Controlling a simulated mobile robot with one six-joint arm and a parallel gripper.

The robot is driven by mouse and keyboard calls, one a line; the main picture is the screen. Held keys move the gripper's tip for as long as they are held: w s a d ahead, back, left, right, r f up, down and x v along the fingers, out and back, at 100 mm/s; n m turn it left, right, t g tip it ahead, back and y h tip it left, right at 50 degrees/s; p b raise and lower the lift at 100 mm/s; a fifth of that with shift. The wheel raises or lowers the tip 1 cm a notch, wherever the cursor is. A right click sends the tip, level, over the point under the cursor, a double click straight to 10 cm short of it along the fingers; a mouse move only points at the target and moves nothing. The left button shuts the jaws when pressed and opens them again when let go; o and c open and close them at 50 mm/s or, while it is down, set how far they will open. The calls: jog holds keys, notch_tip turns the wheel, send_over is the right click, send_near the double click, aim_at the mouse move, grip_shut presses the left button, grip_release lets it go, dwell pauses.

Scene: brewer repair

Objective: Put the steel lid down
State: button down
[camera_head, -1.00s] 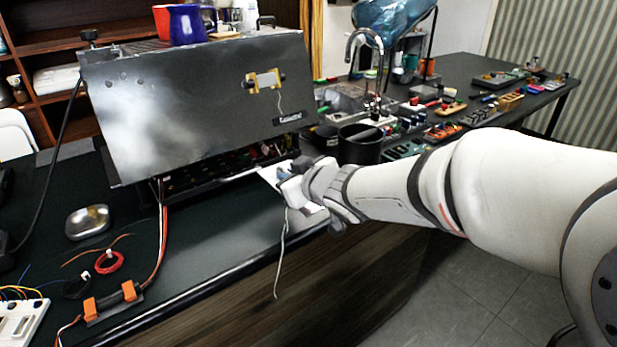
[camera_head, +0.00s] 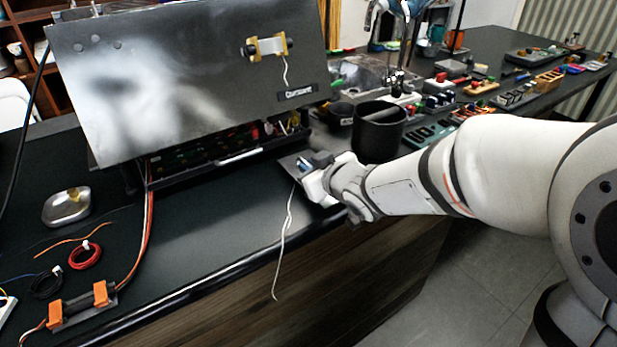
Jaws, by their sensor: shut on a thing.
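My gripper (camera_head: 308,172) is over the front part of the dark worktop, below the right end of the brewer. It is shut on a thin flat metal plate, which looks like the steel lid (camera_head: 287,163). A grey corner of the plate sticks out to the left of the fingers, and the rest is hidden by the gripper. The plate is close to the worktop; I cannot tell whether it touches. A white cord (camera_head: 285,230) hangs from beside the gripper over the front edge.
The brewer's big steel panel (camera_head: 190,110) leans above an open dark tray (camera_head: 225,160). A black pot (camera_head: 378,135) stands just behind my gripper. A silver dish (camera_head: 68,207), a red wire coil (camera_head: 84,256) and orange clamps (camera_head: 80,305) are on the left. Bare worktop (camera_head: 215,225) lies between.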

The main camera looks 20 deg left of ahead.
jog(key=shift+f, duration=0.8)
jog(key=shift+f, duration=0.15)
jog(key=c, duration=1.5)
grip_release()
